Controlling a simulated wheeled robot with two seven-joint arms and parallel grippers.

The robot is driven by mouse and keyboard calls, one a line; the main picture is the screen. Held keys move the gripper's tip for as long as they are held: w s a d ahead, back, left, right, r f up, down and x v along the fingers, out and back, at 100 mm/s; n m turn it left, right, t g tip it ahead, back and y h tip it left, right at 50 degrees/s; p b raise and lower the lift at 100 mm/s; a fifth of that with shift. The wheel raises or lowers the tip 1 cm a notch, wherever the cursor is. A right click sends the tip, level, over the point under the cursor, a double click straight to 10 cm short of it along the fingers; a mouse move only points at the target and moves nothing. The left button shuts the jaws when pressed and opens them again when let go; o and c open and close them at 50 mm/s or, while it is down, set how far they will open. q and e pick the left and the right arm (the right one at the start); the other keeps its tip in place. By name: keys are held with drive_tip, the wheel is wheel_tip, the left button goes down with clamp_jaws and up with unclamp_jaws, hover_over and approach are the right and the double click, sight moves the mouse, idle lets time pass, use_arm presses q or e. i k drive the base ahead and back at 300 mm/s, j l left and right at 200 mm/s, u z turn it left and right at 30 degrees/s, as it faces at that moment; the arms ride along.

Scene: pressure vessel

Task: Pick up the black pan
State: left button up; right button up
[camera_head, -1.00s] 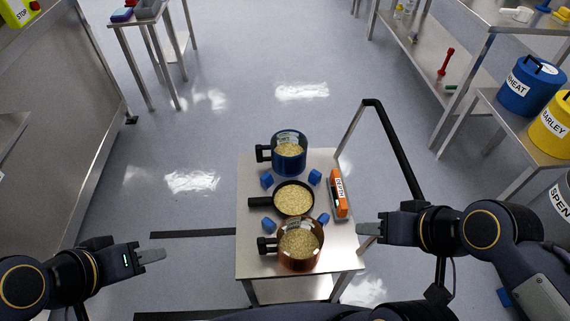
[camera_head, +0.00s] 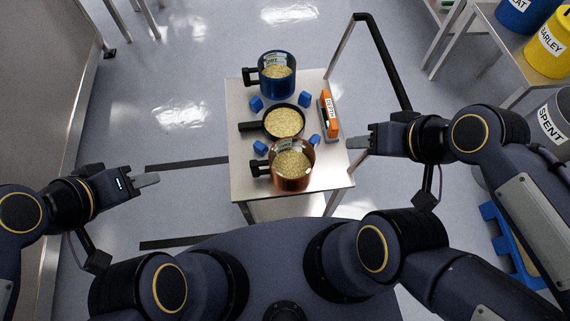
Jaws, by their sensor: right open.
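The black pan (camera_head: 283,122), filled with grain, sits on the small metal cart (camera_head: 240,185) between a blue pot (camera_head: 276,78) behind it and a copper pot (camera_head: 291,165) in front. Its black handle (camera_head: 250,127) points left. My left gripper (camera_head: 150,180) is held over the floor, left of the cart, apart from everything; its finger gap is not clear. My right gripper (camera_head: 357,143) is open and empty by the cart's right edge, right of the copper pot and the pan.
Several blue blocks (camera_head: 305,100) surround the pan. An orange device (camera_head: 328,115) lies at the cart's right side. A black cart handle rail (camera_head: 385,65) rises at the right. Labelled drums, including a grey one (camera_head: 552,122), stand at far right.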

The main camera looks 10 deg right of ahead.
sight(280, 120)
drive_tip(key=j+z, duration=0.15)
drive_tip(key=j, duration=1.35)
drive_tip(key=i+j+z, duration=0.1)
drive_tip(key=i+j, duration=0.4)
drive_tip(key=i+l, duration=0.05)
